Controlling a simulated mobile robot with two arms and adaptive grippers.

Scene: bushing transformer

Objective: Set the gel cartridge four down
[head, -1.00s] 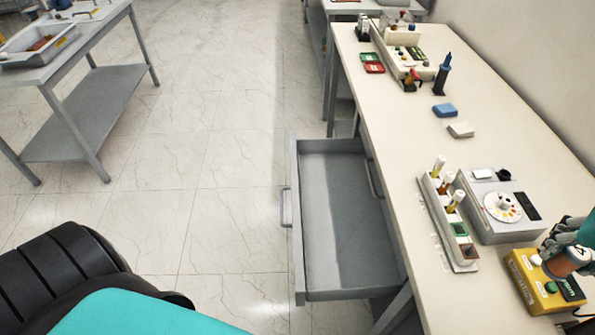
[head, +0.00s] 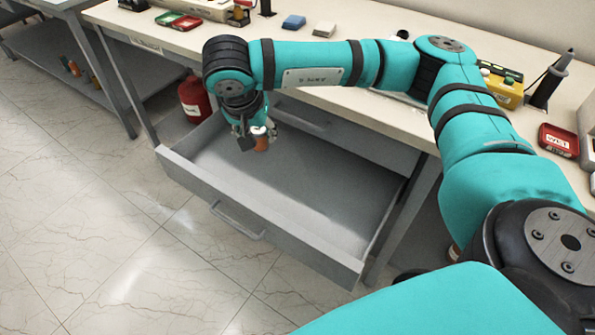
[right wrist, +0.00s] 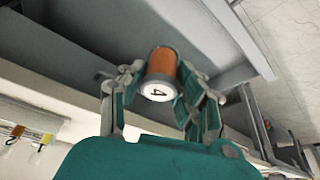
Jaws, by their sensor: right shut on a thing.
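The gel cartridge four (head: 261,140) is a small orange cylinder with a white end; in the right wrist view (right wrist: 161,72) the end shows a "4". My right gripper (head: 252,138) is shut on it, with a finger on each side, and holds it over the left part of the open grey drawer (head: 300,185). The drawer's floor looks bare. In the right wrist view the right gripper (right wrist: 160,88) points down into the drawer. I cannot tell how high the cartridge is above the drawer floor. My left gripper is not in view.
The drawer juts out from under the pale bench (head: 180,40). A red extinguisher-like cylinder (head: 194,100) stands behind its left end. Blue (head: 293,22) and white (head: 324,29) blocks lie on the bench. A yellow box (head: 503,88) and a red tray (head: 558,140) stand at the right.

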